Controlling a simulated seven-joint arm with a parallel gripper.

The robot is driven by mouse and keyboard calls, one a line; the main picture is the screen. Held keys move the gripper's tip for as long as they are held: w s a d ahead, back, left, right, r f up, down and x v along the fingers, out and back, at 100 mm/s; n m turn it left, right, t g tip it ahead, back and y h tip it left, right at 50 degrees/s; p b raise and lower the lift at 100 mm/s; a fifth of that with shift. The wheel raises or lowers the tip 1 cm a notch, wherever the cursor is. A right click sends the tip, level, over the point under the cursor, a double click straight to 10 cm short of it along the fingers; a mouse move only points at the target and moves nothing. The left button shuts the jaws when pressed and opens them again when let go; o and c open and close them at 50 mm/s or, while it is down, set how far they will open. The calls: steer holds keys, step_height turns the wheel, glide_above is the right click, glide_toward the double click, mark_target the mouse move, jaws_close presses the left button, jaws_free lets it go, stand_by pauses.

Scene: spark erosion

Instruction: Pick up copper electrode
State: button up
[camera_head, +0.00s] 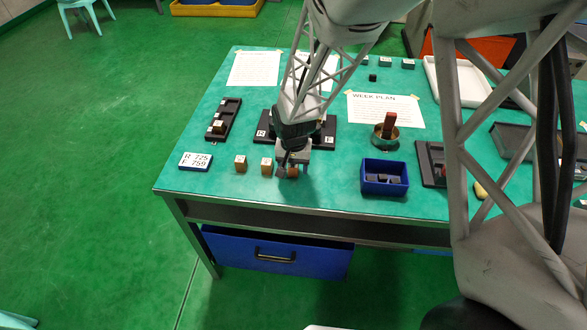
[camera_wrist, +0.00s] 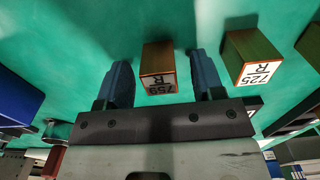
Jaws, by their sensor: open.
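A reddish-brown, copper-coloured block (camera_wrist: 158,57) with a white label reading 759 R stands between the fingers of my gripper (camera_wrist: 163,78) in the wrist view. The fingers are open, with a gap on each side of the block. In the head view my gripper (camera_head: 290,170) is low at the table's front, and it partly hides this block. A more golden block (camera_wrist: 252,47) labelled 725 R stands to the right in the wrist view. In the head view two labelled blocks, a nearer one (camera_head: 266,166) and a farther one (camera_head: 240,164), stand left of my gripper.
A sign (camera_head: 195,161) reads R 725, F 759. A dark rack (camera_head: 222,119) stands at the left, and a black holder (camera_head: 328,132) is behind my gripper. A blue bin (camera_head: 385,187) with dark pieces and a round dish (camera_head: 385,144) are to the right.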

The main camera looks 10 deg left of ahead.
mark_target(294, 165)
jaws_close()
stand_by(0.3)
steer(key=shift+r, duration=0.2)
steer(key=shift+r, duration=0.8)
steer(key=shift+s+d+r, duration=0.1)
steer(key=shift+s+r, duration=0.1)
steer(key=shift+r, duration=0.65)
steer(key=s+d, duration=0.3)
steer(key=s, duration=0.4)
steer(key=s+d+r, duration=0.1)
steer(key=s+d, duration=0.2)
steer(key=s, duration=0.4)
steer(key=shift+d+r, duration=0.15)
steer(key=shift+d, duration=0.15)
